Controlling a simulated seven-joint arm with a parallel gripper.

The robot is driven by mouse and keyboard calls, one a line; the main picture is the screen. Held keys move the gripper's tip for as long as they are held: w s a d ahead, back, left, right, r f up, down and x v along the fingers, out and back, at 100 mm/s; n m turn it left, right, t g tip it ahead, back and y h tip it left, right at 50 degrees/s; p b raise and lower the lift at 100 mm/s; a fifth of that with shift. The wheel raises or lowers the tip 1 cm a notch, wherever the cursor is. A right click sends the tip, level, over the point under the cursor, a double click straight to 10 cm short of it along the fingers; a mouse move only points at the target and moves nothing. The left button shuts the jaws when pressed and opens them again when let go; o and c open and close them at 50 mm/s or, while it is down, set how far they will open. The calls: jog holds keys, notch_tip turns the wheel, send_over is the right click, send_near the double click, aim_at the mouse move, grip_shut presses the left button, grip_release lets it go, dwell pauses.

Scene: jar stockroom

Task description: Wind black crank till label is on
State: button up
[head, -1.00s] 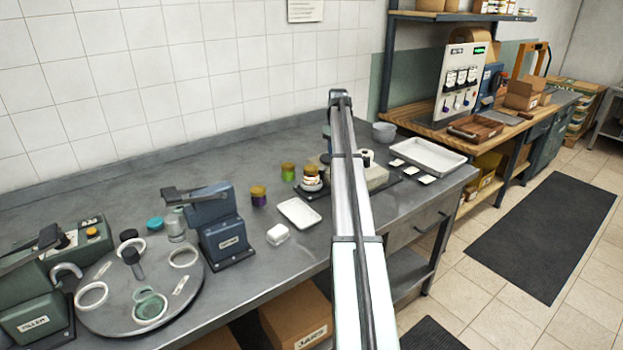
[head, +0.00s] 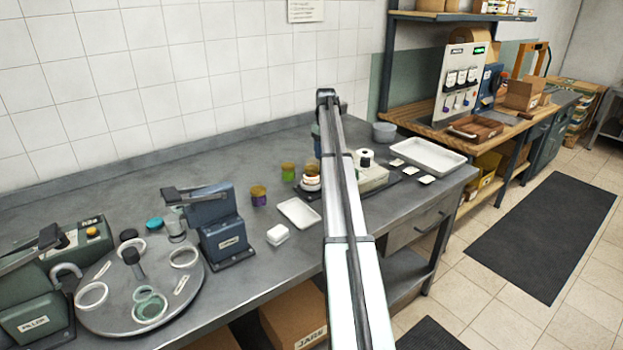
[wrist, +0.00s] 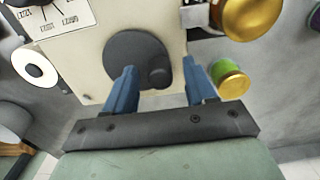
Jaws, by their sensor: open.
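The cream labelling machine (head: 373,180) stands on the grey bench, partly hidden behind my arm in the head view. Its body (wrist: 85,65) fills the middle of the wrist view. The black crank (wrist: 133,58) is a round disc with a short knob (wrist: 159,77) on its lower right. My gripper (wrist: 160,72) is open, one blue finger on each side of the knob; contact cannot be told. A gold-lidded jar (wrist: 250,15) lies at the machine's upper right. In the head view it shows at the machine's left end (head: 311,183). Its label is not clear.
A green jar (wrist: 230,85) with a gold lid stands right of the machine in the wrist view. A white roll (wrist: 35,68) is on the left. A white tray (head: 428,154) and small white dishes (head: 411,170) stand right of the machine in the head view.

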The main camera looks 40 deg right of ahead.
jog(key=shift+r, duration=0.15)
jog(key=shift+r, duration=3.9)
jog(key=shift+d, duration=0.1)
